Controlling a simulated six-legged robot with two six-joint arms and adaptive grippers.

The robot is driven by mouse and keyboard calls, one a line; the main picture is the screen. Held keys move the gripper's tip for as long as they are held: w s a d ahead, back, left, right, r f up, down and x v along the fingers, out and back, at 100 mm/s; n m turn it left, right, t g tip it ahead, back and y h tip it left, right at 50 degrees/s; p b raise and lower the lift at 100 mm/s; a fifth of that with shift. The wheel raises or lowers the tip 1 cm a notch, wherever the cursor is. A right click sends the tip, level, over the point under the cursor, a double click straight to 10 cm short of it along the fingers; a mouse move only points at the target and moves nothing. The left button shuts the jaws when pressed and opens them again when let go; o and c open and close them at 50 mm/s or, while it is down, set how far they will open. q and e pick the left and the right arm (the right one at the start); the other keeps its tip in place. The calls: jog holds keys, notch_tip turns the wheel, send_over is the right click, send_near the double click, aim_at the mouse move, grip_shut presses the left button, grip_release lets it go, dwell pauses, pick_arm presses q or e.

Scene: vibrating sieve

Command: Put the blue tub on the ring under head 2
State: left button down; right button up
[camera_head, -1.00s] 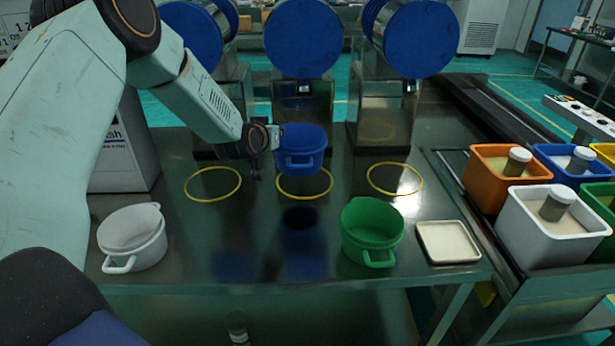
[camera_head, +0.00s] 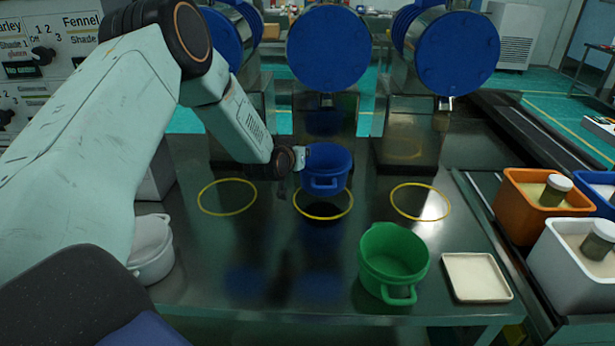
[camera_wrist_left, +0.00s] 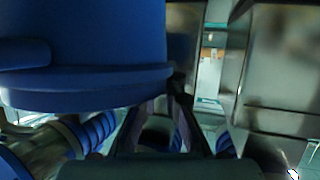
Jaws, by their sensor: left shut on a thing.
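The blue tub (camera_head: 327,168) hangs just above the middle yellow ring (camera_head: 323,216), under the middle blue drum head (camera_head: 329,48). A dark shadow lies below the tub inside the ring. My left gripper (camera_head: 300,158) reaches in from the left and is shut on the tub's left side, at its rim or handle. In the left wrist view the tub (camera_wrist_left: 85,45) fills the upper left, close to the gripper fingers (camera_wrist_left: 165,115). The exact grip point is partly hidden. My right gripper is not in view.
A green tub (camera_head: 393,262) and a square tray (camera_head: 477,278) stand at the front right. A white tub (camera_head: 152,262) stands at the left, partly behind my arm. Left ring (camera_head: 227,197) and right ring (camera_head: 420,202) are empty. Orange bin (camera_head: 520,207) and white bin (camera_head: 570,275) line the right.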

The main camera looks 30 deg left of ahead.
pick_arm(q)
jog(key=shift+w+f, duration=0.2)
jog(key=shift+f, duration=0.35)
jog(key=shift+w+f, duration=0.15)
jog(key=shift+f, duration=0.4)
jog(key=shift+s+f+b, duration=0.2)
jog(key=shift+f+b, duration=0.05)
jog(key=shift+f, duration=0.5)
jog(key=shift+s+f+b, duration=0.2)
jog(key=shift+f+b, duration=0.05)
jog(key=shift+f, duration=0.5)
jog(key=shift+w+f, duration=0.2)
jog(key=shift+w, duration=0.15)
jog(key=c, duration=1.8)
grip_release()
jog(key=o, duration=0.3)
jog(key=shift+s+r, duration=0.2)
jog(key=shift+s, duration=0.1)
jog(key=shift+o, duration=0.2)
jog(key=shift+w+f, duration=0.2)
jog(key=p+v, duration=0.3)
jog(key=v, duration=0.9)
jog(key=shift+r, duration=0.2)
